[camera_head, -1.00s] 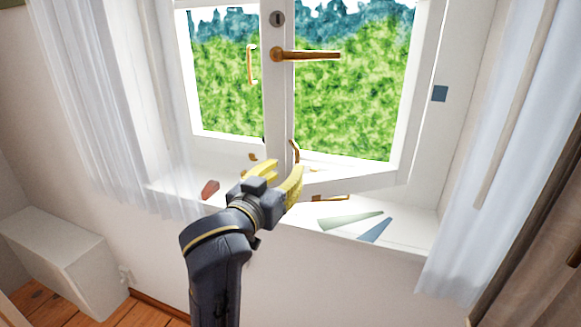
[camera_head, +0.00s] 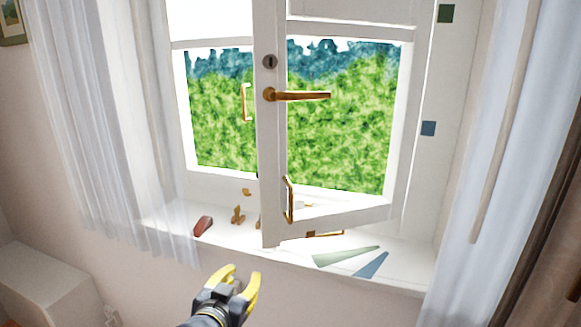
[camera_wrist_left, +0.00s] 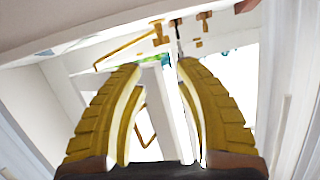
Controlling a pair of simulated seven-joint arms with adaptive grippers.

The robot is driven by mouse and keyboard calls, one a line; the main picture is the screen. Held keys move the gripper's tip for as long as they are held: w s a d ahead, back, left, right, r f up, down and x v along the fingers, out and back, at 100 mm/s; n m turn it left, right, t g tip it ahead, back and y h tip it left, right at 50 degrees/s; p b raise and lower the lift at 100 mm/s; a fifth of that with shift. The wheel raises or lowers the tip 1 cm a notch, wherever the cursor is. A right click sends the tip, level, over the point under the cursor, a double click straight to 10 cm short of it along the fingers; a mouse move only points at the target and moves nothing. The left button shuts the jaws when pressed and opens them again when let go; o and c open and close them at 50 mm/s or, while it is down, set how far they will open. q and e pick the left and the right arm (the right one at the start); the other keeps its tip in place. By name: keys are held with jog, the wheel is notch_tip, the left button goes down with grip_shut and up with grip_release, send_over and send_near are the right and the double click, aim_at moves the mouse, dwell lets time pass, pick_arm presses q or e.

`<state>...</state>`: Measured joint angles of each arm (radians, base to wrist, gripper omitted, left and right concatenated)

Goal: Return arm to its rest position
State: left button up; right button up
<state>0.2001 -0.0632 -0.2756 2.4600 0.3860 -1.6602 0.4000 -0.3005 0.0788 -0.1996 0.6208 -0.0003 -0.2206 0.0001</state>
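My left gripper (camera_head: 240,274), with yellow fingers, is low in the head view, below and in front of the window sill. Its fingers are spread and nothing is between them. In the left wrist view, the two yellow fingers (camera_wrist_left: 158,72) are apart, with the white window frame beyond them. My left arm mostly drops out of the bottom edge of the head view. My right gripper is not in view.
The right window sash (camera_head: 272,200) with a brass handle (camera_head: 300,96) stands ajar over the sill. On the sill (camera_head: 405,275) lie a red object (camera_head: 203,226), a green wedge (camera_head: 345,257) and a blue wedge (camera_head: 371,265). Sheer curtains (camera_head: 100,130) hang at both sides.

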pick_arm(q)
jog(key=s+a+f+g+y, duration=0.2)
jog(key=s+a+f, duration=0.3)
jog(key=f, duration=0.3)
jog(key=s+a+f+g+y, duration=0.15)
jog(key=s+a+f, duration=0.25)
jog(key=f, duration=0.4)
jog(key=s+a+f+m+g+y, duration=0.2)
jog(key=s+a+f, duration=0.35)
jog(key=s, duration=0.35)
jog(key=s+a+f+m+g+y, duration=0.2)
jog(key=s+a+f, duration=0.3)
jog(key=s+f, duration=0.3)
jog(key=s+d+f+g+h, duration=0.1)
jog(key=s+d+f+h, duration=0.15)
jog(key=f, duration=1.25)
jog(key=s+d+f+g+h, duration=0.1)
jog(key=d+f+g, duration=0.15)
jog(key=f, duration=1.15)
jog(key=s+f+n+g+h, duration=0.1)
jog(key=s+f+n+g, duration=0.1)
jog(key=s+f, duration=1.9)
jog(key=shift+s+d+n, duration=0.15)
jog(key=shift+s+n, duration=0.2)
jog(key=shift+n, duration=0.55)
